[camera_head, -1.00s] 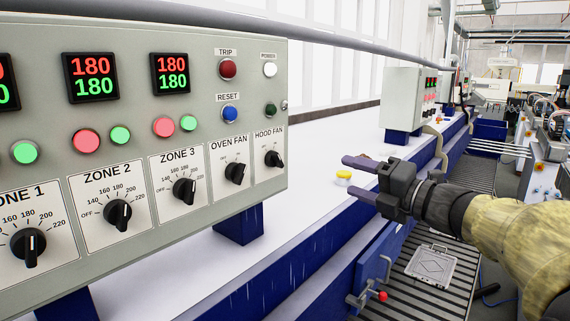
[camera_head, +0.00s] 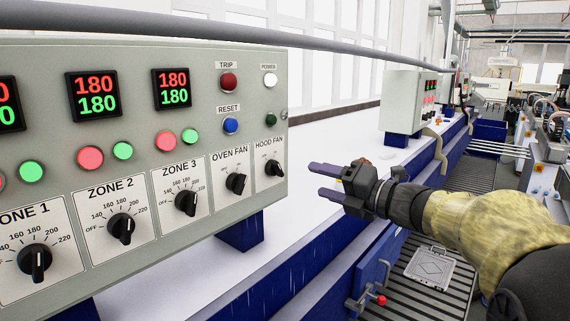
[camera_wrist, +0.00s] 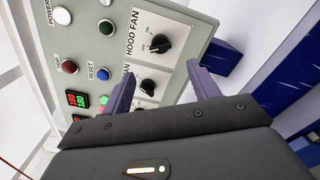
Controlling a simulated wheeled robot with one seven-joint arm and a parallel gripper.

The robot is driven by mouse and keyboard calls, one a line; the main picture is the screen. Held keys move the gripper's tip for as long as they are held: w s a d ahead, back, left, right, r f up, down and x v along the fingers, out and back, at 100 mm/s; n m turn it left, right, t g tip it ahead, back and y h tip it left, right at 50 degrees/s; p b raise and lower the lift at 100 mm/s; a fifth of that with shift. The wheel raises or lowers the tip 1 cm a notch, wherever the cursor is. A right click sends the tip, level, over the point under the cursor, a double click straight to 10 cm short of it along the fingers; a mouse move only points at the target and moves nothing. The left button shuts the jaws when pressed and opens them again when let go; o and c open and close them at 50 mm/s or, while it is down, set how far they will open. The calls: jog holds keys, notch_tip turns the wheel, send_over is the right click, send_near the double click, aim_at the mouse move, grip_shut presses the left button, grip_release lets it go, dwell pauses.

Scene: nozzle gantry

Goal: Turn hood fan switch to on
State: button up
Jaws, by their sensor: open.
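The hood fan switch (camera_head: 274,169) is a black rotary knob on a white plate at the right end of the grey control panel (camera_head: 215,55). In the wrist view the same hood fan knob (camera_wrist: 160,44) lies ahead of my gripper, with its label to the left of it. My gripper (camera_head: 318,181) is open and empty, to the right of the panel and apart from the knob. In the wrist view its two purple fingers (camera_wrist: 160,82) stand wide apart, with the oven fan knob (camera_wrist: 148,87) showing between them.
The oven fan knob (camera_head: 236,183) sits just left of the hood fan knob. Zone knobs, lit buttons and temperature displays (camera_head: 172,88) fill the panel further left. A grey pipe (camera_head: 300,38) runs above the panel. The white bench (camera_head: 320,150) beside it is mostly clear.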

aim_at(276, 169)
jog(key=p+x, duration=0.4)
jog(key=x, duration=0.7)
jog(key=shift+c, duration=0.4)
jog(key=shift+d, duration=0.1)
jog(key=c, duration=0.9)
